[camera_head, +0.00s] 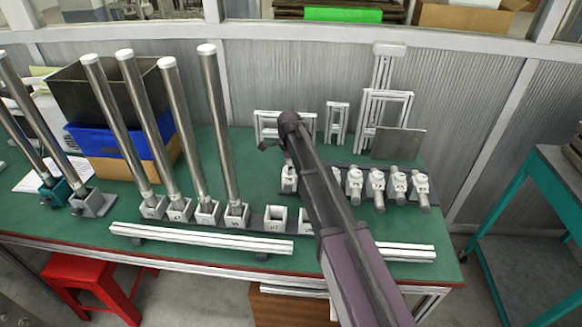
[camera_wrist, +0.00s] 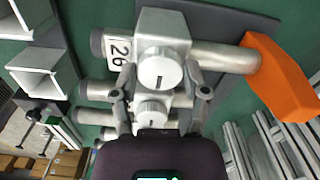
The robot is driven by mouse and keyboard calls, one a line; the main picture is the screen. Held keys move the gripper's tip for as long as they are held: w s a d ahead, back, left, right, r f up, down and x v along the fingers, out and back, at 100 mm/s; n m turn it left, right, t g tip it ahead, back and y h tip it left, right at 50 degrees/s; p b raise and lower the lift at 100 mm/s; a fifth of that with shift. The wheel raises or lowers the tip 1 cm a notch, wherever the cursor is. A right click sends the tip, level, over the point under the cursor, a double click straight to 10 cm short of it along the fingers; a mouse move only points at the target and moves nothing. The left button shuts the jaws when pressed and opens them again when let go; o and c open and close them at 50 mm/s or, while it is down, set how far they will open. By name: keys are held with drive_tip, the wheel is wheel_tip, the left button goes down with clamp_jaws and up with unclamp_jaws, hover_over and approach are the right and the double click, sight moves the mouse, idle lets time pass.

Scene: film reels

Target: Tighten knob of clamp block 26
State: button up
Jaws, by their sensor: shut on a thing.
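Clamp block 26 (camera_wrist: 163,27) is a pale grey block with a white "26" label (camera_wrist: 118,50), at the upper middle of the wrist view. A metal cylinder runs through it sideways. Its round white knob (camera_wrist: 158,69) faces the camera and bears a short dark mark near its lower edge. My gripper (camera_wrist: 159,76) has one finger on each side of this knob and is shut on it. In the head view my gripper (camera_head: 287,140) is over the row of clamp blocks, and my arm covers part of the row. I cannot tell which block there is 26.
Another clamp knob (camera_wrist: 152,112) sits close below in the wrist view. An orange piece (camera_wrist: 282,78) is by the cylinder's right end. Several clamp blocks (camera_head: 376,184) stand to the right of my arm. Tall tubes (camera_head: 218,120) stand at left on the green bench (camera_head: 330,145).

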drive_tip(key=shift+d, duration=0.15)
drive_tip(key=o, duration=1.1)
drive_tip(key=shift+o, duration=0.2)
